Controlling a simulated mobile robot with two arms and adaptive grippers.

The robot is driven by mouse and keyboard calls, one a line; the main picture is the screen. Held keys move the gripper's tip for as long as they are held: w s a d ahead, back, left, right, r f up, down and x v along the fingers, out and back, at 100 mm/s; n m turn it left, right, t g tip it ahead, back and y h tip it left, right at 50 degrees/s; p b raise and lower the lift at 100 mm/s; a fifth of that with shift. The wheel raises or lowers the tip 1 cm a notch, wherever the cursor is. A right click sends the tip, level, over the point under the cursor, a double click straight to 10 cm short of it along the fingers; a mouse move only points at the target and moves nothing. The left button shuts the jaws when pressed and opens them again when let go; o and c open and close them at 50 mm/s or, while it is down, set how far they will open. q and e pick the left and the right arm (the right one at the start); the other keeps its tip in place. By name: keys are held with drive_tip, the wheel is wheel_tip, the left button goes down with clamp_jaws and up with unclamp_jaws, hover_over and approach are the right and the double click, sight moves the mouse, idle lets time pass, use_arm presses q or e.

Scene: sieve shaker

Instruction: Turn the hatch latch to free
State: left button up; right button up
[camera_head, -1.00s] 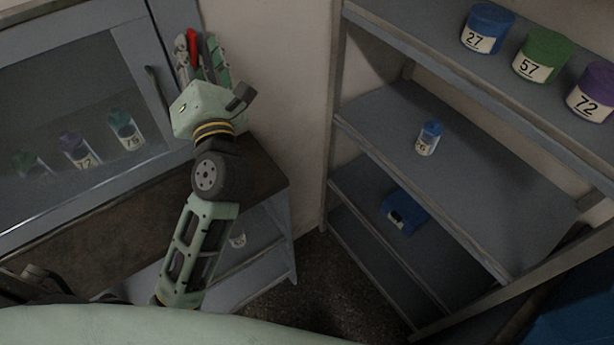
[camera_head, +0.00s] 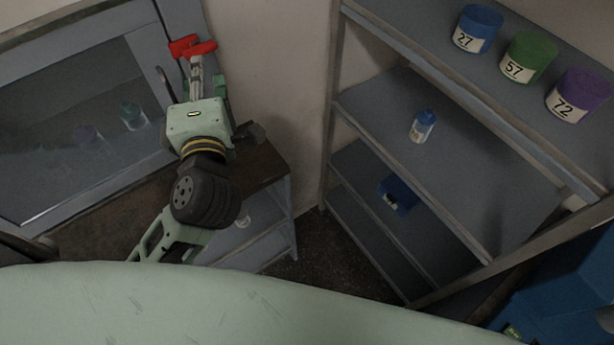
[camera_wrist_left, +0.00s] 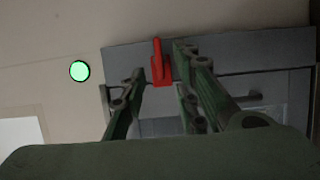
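The red hatch latch (camera_head: 183,46) is at the upper right edge of the grey glass-fronted cabinet (camera_head: 60,22) in the head view. In the left wrist view the latch (camera_wrist_left: 161,70) stands upright, with its narrow handle pointing up, and appears between my finger lines. My left gripper (camera_head: 204,76) is open just below and in front of the latch in the head view. Gaps show between the latch and the fingers; I cannot tell whether either touches it. My right gripper is not in view.
A dark door handle (camera_head: 166,86) is left of my left gripper. Vials stand behind the glass. A grey shelf rack (camera_head: 480,85) at the right holds labelled jars, a small bottle (camera_head: 423,126) and a blue item (camera_head: 397,196). A green round light (camera_wrist_left: 80,71) is on the wall.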

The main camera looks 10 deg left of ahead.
use_arm(q)
drive_tip(key=d+r+m+t+h+b, duration=0.2)
drive_tip(key=d+m+t+h, duration=0.5)
drive_tip(key=d+m+h, duration=0.35)
drive_tip(key=d+f+m+g+h+b, duration=0.1)
drive_tip(key=f+m, duration=0.3)
drive_tip(key=f, duration=0.6)
drive_tip(key=w+d+f+m+g+h+b, duration=0.1)
drive_tip(key=d+f+m+g, duration=0.3)
drive_tip(key=f, duration=0.6)
drive_tip(key=w+d+f+m+g+h+b, duration=0.1)
drive_tip(key=d+f+m+g, duration=0.1)
drive_tip(key=f, duration=0.9)
drive_tip(key=shift+d+m+g+h+b, duration=0.35)
drive_tip(key=shift+m+g, duration=0.25)
drive_tip(key=shift+m, duration=0.35)
drive_tip(key=shift+w, duration=0.1)
